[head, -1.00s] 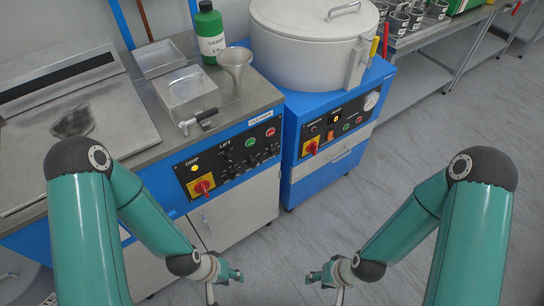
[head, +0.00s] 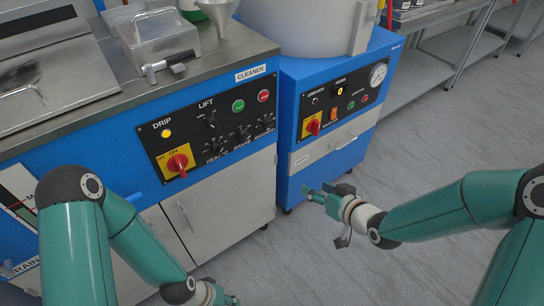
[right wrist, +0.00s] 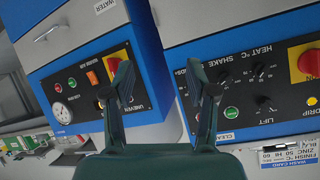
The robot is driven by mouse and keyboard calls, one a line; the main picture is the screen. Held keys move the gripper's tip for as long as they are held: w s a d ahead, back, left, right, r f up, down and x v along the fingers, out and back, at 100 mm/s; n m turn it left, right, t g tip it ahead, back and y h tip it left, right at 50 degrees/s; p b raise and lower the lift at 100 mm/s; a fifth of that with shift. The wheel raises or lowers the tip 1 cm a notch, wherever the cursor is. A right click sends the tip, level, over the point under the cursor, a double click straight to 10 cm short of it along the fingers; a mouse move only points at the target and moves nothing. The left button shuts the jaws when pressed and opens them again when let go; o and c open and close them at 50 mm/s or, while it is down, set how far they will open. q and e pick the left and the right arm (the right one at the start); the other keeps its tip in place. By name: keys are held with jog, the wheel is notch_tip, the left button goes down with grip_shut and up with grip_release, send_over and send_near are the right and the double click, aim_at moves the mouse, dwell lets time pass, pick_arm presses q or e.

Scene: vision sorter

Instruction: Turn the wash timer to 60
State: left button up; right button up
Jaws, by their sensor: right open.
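The blue cleaner machine carries a black control panel (head: 228,120). Three small black knobs sit along its lower part: a heat knob (head: 216,146), a shake knob (head: 243,131) and a third knob at the right (head: 266,121), whose label seems to read seconds. Their pointer settings are too small to read. My right gripper (head: 325,191) is open and empty, in front of the neighbouring blue cabinet, below and right of the knobs. Its spread fingers (right wrist: 163,90) also show in the right wrist view. My left gripper (head: 222,297) is low at the bottom edge, partly cut off.
The cleaner panel also has a red rotary switch (head: 178,161), a lift knob (head: 211,122) and green and red buttons. The neighbouring cabinet has its own panel with a red switch (head: 313,125) and a gauge (head: 378,74). A printed card (right wrist: 290,150) shows in the wrist view. Grey floor (head: 400,170) is open at right.

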jog(key=w+r+n+t+y+b, duration=0.1)
jog(key=w+n+t+y+b, duration=0.1)
jog(key=b, duration=0.4)
jog(key=n+t+y+b, duration=0.2)
jog(key=n+y+b, duration=0.1)
jog(key=b, duration=0.2)
send_near(269, 128)
jog(key=x, duration=0.3)
jog(key=b+x, duration=0.1)
jog(key=x, duration=0.2)
jog(key=b+x, duration=0.1)
jog(key=x, duration=0.2)
jog(key=shift+w+d+f, duration=0.1)
jog(key=shift+w+f, duration=0.2)
jog(key=shift+f, duration=0.1)
pick_arm(q)
notch_tip(269, 128, down, 17)
jog(key=shift+r, duration=0.2)
pick_arm(e)
grip_shut()
